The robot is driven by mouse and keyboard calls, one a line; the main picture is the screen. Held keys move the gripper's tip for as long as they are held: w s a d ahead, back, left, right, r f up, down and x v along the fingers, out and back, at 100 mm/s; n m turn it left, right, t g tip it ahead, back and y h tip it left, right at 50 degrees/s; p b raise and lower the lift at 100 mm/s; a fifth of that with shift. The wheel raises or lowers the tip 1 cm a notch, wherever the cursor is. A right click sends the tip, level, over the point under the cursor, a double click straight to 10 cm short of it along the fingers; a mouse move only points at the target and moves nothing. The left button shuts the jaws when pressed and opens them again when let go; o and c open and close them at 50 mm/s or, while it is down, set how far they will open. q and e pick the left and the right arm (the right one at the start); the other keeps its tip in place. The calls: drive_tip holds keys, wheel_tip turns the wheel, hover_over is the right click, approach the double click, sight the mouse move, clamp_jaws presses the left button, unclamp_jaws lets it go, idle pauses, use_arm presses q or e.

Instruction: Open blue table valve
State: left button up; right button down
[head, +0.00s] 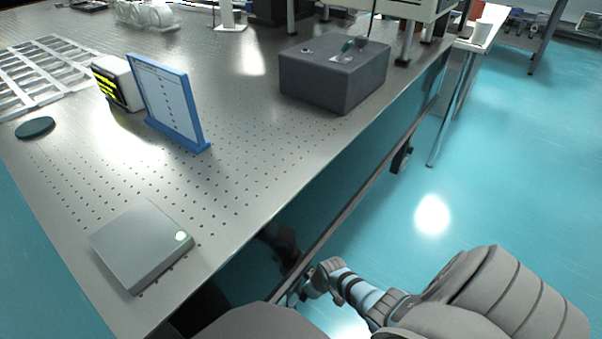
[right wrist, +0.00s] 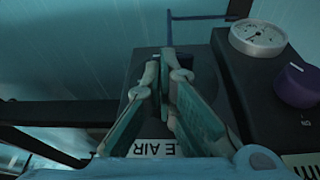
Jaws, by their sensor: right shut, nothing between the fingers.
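In the right wrist view my right gripper (right wrist: 163,68) is shut and empty, in front of a dark panel (right wrist: 232,75). A white label ending in "LE AIR" (right wrist: 165,148) shows between and below the fingers. A thin dark blue bar (right wrist: 200,16) stands beyond the fingertips; I cannot tell if it is part of the valve. No blue valve handle shows clearly, and the fingers hide part of the panel. In the head view my right arm reaches down to the side of the optical table (head: 235,180), and its gripper is hard to make out. My left gripper is not in view.
A round pressure gauge (right wrist: 258,38) and a purple knob (right wrist: 297,86) sit right of the fingers. On the tabletop are a grey flat box (head: 135,240), a blue-framed board (head: 170,105) and a dark grey box (head: 335,75).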

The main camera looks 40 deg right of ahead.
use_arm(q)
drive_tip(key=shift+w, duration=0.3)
use_arm(e)
drive_tip(key=shift+d, duration=0.5)
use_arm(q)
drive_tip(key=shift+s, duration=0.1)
